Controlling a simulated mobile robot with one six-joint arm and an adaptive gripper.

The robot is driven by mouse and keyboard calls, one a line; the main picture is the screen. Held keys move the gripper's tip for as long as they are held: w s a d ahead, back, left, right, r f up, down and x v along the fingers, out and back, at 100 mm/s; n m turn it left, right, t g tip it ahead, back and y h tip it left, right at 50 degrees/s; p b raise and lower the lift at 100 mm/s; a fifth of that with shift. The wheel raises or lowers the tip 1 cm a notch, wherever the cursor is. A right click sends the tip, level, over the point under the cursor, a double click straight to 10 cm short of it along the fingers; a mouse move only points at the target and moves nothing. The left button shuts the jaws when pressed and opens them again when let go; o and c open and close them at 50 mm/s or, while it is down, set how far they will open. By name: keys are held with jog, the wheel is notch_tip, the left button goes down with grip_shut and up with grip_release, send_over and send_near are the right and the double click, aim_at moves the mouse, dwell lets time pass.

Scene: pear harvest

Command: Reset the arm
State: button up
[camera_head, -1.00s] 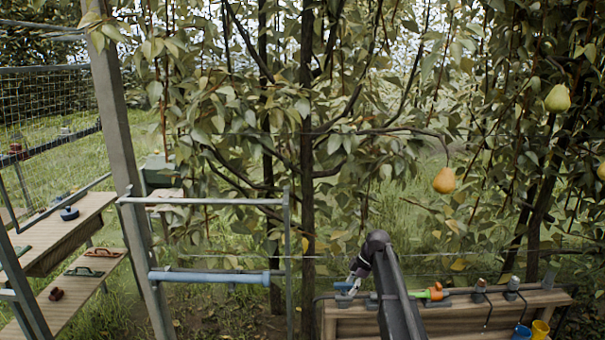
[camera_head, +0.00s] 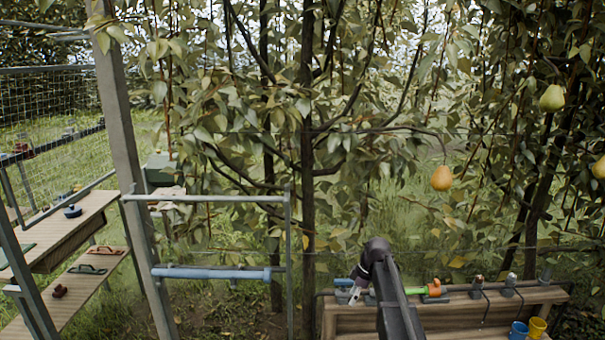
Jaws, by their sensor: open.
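My arm (camera_head: 392,290) rises from the bottom of the head view in front of the wooden bench. It bends at a dark elbow joint. My gripper (camera_head: 354,297) hangs to the left of that joint, small in the picture, with its light fingertips pointing down over the left part of the bench. It is open, and I see nothing held in it. A ripe orange-yellow pear (camera_head: 442,178) hangs from a branch right of the middle, well above and apart from my gripper.
The wooden bench (camera_head: 470,318) carries an orange-and-green tool (camera_head: 428,289) and several dark fittings. A blue cup (camera_head: 518,330) and a yellow cup (camera_head: 537,327) sit at its right. A green pear (camera_head: 552,98) hangs upper right. A metal frame (camera_head: 205,197) and wooden shelves (camera_head: 60,230) stand left.

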jog(key=s+m+h+p, duration=0.1)
jog(key=s+m+h, duration=0.2)
jog(key=s+m, duration=1.2)
jog(key=shift+s+d+h, duration=0.3)
jog(key=shift+s+h, duration=0.1)
jog(key=shift+s, duration=4.5)
jog(key=shift+r, duration=0.1)
